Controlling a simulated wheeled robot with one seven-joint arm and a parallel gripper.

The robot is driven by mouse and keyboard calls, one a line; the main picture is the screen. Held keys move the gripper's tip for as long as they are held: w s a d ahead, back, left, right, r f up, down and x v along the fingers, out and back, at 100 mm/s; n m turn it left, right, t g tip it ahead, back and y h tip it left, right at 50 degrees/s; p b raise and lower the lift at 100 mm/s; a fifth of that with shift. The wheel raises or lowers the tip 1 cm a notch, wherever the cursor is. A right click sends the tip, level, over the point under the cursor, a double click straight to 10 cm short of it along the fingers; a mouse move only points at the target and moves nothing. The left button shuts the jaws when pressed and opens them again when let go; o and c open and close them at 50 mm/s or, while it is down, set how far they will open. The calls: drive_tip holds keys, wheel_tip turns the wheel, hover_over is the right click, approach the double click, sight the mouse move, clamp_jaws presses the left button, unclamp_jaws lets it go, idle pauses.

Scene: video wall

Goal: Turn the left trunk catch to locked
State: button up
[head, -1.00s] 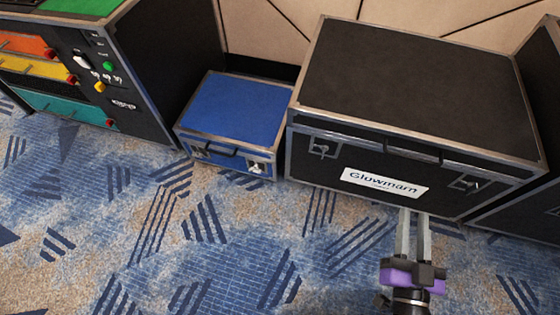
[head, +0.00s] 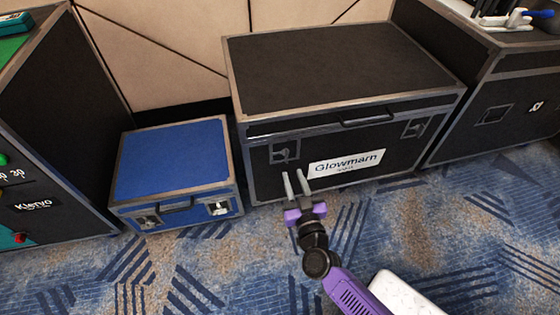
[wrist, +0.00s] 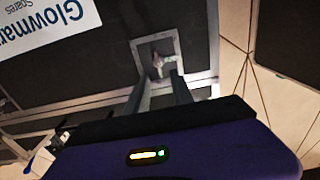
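The trunk is a black case (head: 340,75) with grey metal edging and a white Glowmarn label (head: 345,164) on its front. Its left catch (head: 285,150) is a small metal latch in a square recessed plate, left of the label. The right catch (head: 415,128) is on the other side. My gripper (head: 293,174) is in front of the trunk, just below the left catch in the head view. Its fingers are apart with nothing between them. In the wrist view a catch (wrist: 158,62) shows just beyond the open fingertips (wrist: 160,84); I cannot tell whether they touch it.
A smaller blue case (head: 172,160) stands left of the trunk, with a dark equipment rack (head: 65,100) beyond it. Another black case (head: 490,120) stands close on the right, with items on top.

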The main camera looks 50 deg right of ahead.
sight(286, 155)
drive_tip(key=b+x, duration=0.2)
drive_tip(key=x, duration=0.5)
drive_tip(key=shift+w+d, duration=0.2)
drive_tip(key=shift+d, duration=0.05)
drive_tip(key=shift+c, duration=0.5)
clamp_jaws()
